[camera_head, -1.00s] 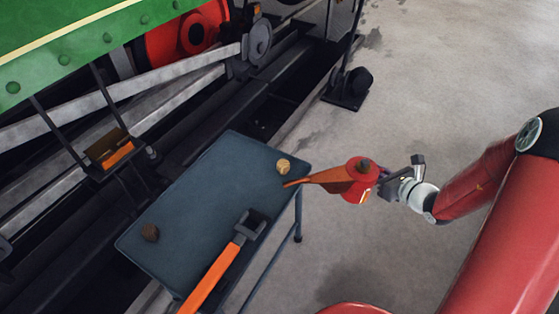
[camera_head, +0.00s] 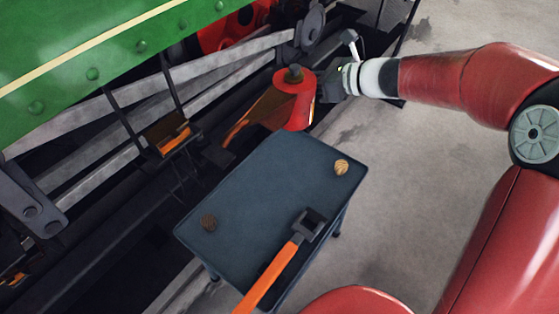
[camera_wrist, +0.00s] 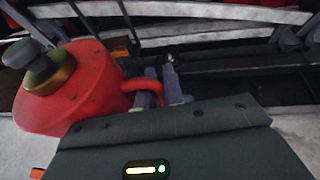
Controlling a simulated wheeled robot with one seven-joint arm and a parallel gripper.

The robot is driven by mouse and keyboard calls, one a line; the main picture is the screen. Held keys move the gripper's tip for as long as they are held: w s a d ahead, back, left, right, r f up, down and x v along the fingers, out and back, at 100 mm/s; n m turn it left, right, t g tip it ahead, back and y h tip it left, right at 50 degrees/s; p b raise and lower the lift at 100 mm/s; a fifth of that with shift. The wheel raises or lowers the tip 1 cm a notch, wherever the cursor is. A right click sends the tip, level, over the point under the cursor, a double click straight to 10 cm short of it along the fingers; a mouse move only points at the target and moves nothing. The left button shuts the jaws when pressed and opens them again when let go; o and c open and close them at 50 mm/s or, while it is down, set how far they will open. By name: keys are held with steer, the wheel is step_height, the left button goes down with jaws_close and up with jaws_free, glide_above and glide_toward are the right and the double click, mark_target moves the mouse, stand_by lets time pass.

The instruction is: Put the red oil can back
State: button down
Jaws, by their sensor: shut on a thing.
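The red oil can (camera_head: 293,100) is held in the air beyond the far edge of the table, in front of the tram's rods. Its long orange-red spout points left and down, and its dark cap is on top. My gripper (camera_head: 325,88) is shut on the can's handle side, at its right. In the wrist view the red can (camera_wrist: 85,85) fills the left, with a brass and dark cap, and its curved handle runs to the gripper's fingers (camera_wrist: 150,92). A small dark holder with an orange inside (camera_head: 170,134) hangs from two straps on the tram's side.
A blue-grey table (camera_head: 260,200) bears a brown lump (camera_head: 208,222), a round tan thing (camera_head: 341,167) and an orange-handled tool (camera_head: 275,270). The green tram side (camera_head: 90,50) and grey rods stand close behind. Bare floor lies at right.

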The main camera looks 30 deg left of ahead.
steer(key=shift+s+a+r, duration=0.15)
steer(key=shift+a+r, duration=0.15)
step_height(320, 180, down, 20)
steer(key=shift+r+b, duration=0.15)
steer(key=shift+b, duration=0.8)
steer(key=c, duration=1.5)
jaws_free()
steer(key=shift+f, duration=0.2)
steer(key=v, duration=0.5)
steer(key=f+v, duration=0.1)
steer(key=v, duration=0.2)
steer(key=shift+d, duration=0.1)
